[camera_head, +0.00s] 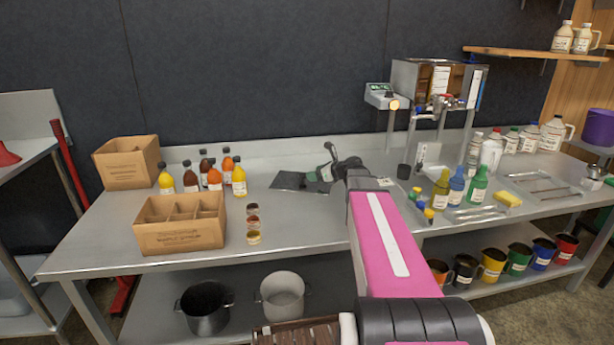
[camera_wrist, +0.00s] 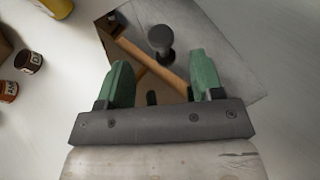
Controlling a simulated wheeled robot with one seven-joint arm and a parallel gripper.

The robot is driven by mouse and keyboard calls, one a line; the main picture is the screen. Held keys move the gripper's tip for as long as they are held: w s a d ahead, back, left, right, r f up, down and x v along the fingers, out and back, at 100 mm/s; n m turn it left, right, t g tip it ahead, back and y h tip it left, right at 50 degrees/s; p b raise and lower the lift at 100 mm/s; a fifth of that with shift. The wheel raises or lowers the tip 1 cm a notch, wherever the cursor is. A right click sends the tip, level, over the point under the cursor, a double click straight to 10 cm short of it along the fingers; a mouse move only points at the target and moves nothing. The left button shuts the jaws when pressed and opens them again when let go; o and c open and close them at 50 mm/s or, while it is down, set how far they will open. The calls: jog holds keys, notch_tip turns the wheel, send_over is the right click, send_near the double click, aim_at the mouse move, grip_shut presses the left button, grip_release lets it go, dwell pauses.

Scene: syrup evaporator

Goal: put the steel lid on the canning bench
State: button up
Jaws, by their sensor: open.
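The steel lid is a flat, shiny square plate (camera_head: 287,182) lying on the canning bench (camera_head: 300,226), left of my gripper (camera_head: 320,174). In the wrist view the lid (camera_wrist: 222,38) fills the top middle, with a round black knob (camera_wrist: 160,40) standing on it and brown reflections across its surface. My gripper (camera_wrist: 158,72) has two green fingers spread apart with nothing between them. The knob appears just beyond the fingertips, roughly centred between them. My gripper's body hides the lid's near part.
Syrup bottles (camera_head: 205,172), small jars (camera_head: 253,223) and a divided cardboard box (camera_head: 180,222) stand left of the lid. A steel filling machine (camera_head: 437,82) and colored bottles (camera_head: 457,186) stand to the right. Bare bench lies in front of the lid.

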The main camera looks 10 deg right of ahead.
jog(key=shift+v, duration=2.35)
